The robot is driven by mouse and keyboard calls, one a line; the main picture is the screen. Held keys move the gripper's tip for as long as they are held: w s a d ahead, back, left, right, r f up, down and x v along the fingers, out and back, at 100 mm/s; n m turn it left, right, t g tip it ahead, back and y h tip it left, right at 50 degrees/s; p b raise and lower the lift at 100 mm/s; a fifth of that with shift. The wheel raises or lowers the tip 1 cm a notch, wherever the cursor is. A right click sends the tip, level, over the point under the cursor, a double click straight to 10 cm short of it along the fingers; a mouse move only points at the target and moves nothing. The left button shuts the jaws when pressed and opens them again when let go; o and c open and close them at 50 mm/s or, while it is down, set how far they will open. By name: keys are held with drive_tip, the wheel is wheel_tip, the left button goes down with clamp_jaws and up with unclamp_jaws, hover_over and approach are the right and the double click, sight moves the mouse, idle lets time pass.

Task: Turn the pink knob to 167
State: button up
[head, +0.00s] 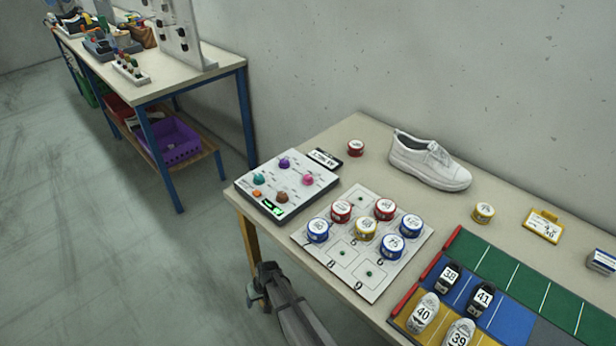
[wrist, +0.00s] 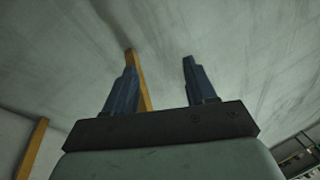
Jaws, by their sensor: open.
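The pink knob (head: 308,179) is on the right side of a white control panel (head: 267,214) at the left end of the near table. The panel also bears a purple knob (head: 284,163), a teal knob (head: 259,179) and a brown knob (head: 282,197). A small green-lit display (head: 271,207) sits at its front edge; its reading is too small to tell. My gripper (head: 258,286) is low in front of the table's left end, apart from the panel. In the wrist view its two fingers (wrist: 158,85) stand apart with nothing between them.
A white board (head: 347,283) with several round tins lies right of the panel. A coloured mat (head: 506,282) with numbered shoes lies at right. A second table (head: 152,75) stands at the back left.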

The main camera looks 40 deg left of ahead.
drive_tip(key=s+a+r+n+g, duration=0.2)
drive_tip(key=s+a+r, duration=0.4)
drive_tip(key=s+r, duration=0.5)
drive_tip(key=s+a+r+n+g, duration=0.15)
drive_tip(key=s+a+r, duration=0.5)
drive_tip(key=r, duration=0.85)
drive_tip(key=s+a+r+g, duration=0.1)
drive_tip(key=s+r, duration=0.2)
drive_tip(key=r, duration=0.6)
drive_tip(key=s+a+r+g, duration=0.1)
drive_tip(key=s+r, duration=0.3)
drive_tip(key=r, duration=0.5)
wheel_tip(320, 180, up, 15)
drive_tip(key=m+t+h, duration=0.2)
drive_tip(key=m+t, duration=0.6)
drive_tip(key=m, duration=1.6)
hover_over(308, 177)
drive_tip(key=shift+n, duration=0.25)
wheel_tip(308, 177, down, 13)
